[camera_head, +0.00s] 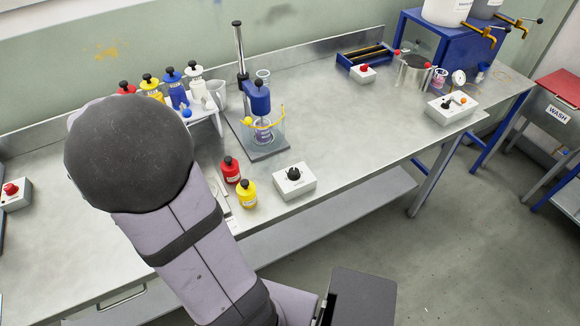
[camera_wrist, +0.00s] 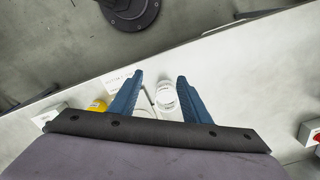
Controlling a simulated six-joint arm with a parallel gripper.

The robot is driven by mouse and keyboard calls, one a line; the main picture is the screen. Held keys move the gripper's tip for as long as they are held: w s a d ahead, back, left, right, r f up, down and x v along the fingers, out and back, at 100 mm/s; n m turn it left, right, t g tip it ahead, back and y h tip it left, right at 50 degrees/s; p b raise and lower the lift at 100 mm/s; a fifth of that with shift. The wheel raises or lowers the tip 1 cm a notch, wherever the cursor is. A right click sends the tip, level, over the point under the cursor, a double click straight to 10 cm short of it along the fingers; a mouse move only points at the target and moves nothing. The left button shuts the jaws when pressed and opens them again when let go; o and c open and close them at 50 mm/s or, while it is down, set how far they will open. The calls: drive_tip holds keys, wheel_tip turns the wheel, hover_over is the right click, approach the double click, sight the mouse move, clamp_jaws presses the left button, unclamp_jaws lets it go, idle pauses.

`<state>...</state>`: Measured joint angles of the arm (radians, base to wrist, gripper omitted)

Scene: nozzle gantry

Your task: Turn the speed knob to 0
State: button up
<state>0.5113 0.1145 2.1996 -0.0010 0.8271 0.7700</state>
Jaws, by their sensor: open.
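A white box (camera_head: 294,183) with a black round knob (camera_head: 293,173) sits near the front edge of the bench in the head view, right of a yellow bottle (camera_head: 247,194). Its label and the knob's setting are too small to read. My gripper shows in the wrist view (camera_wrist: 160,77) with its two blue fingers apart. A round white container (camera_wrist: 167,98) shows between the fingers; I cannot tell its height below them. Part of a white box (camera_wrist: 48,117) shows at the left, beside the yellow bottle. In the head view my arm hides the gripper.
A red bottle (camera_head: 231,170) stands beside the yellow one. A mixer stand (camera_head: 258,100) with a glass vessel is behind them. A red-button box (camera_head: 11,192) is at the far left. The bench front right of the knob box is clear.

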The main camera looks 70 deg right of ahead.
drive_tip(key=s+d+m, duration=0.2)
drive_tip(key=d+m, duration=0.6)
drive_tip(key=d, duration=0.2)
drive_tip(key=m, duration=1.9)
hover_over(294, 171)
drive_tip(key=shift+f+p, duration=0.1)
drive_tip(key=shift+p, duration=0.2)
drive_tip(key=shift+f+p, duration=1.2)
drive_tip(key=shift+f, duration=2.45)
drive_tip(key=c, duration=1)
drive_tip(key=shift+c, duration=0.2)
